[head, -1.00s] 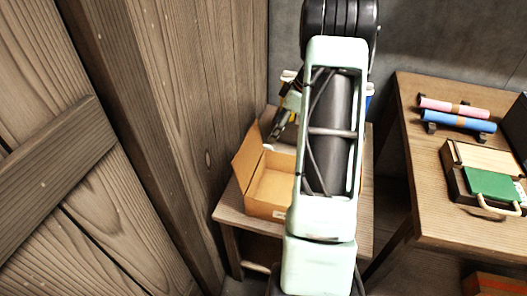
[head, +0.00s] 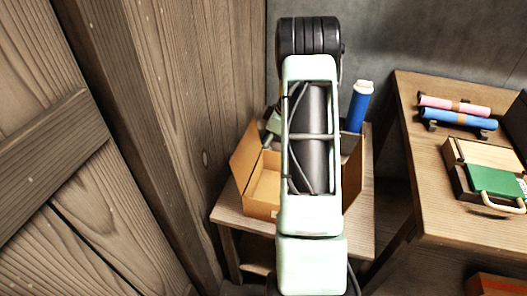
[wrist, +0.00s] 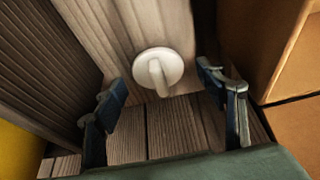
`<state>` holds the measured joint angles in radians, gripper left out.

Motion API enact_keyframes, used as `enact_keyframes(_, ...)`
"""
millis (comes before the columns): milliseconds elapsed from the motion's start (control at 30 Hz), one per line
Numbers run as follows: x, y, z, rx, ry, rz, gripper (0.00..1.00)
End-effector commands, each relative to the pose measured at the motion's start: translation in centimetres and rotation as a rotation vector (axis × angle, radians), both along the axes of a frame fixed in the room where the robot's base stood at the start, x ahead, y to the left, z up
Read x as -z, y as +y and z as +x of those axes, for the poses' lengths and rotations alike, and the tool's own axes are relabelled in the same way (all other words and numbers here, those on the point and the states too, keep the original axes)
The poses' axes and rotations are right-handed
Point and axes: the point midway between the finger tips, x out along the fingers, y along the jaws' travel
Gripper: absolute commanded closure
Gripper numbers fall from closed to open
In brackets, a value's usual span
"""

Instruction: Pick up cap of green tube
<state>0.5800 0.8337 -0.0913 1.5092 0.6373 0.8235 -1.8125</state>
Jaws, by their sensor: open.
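A white round cap-like piece (wrist: 158,70) with a short raised stem lies between and just beyond the fingers in the wrist view. It seems to rest on a wooden surface, and I cannot tell whether it touches a tube. My gripper (wrist: 168,98) is open, its two dark blue fingers apart on either side of the piece, with nothing held. No green tube body is clearly visible. In the head view my arm hides most of the area around the gripper, and only a small greenish part shows left of the arm.
An open cardboard box (head: 263,186) stands on a small wooden table (head: 228,208); its wall is at the right in the wrist view. A blue tube with a white top (head: 358,105) stands behind. A wooden wall (head: 170,110) is close on the left. A larger table (head: 440,225) is right.

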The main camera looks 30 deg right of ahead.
Motion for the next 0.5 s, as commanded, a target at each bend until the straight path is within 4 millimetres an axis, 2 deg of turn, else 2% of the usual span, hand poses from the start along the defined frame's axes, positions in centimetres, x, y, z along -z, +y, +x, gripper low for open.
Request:
enact_keyframes(67, -0.03, -0.02, -0.02, 0.000, 0.000, 0.000, 0.37)
enact_keyframes(333, -0.04, -0.01, -0.03, 0.000, 0.000, 0.000, 0.67)
enact_keyframes(500, -0.05, -0.01, -0.03, 0.000, 0.000, 0.000, 0.67)
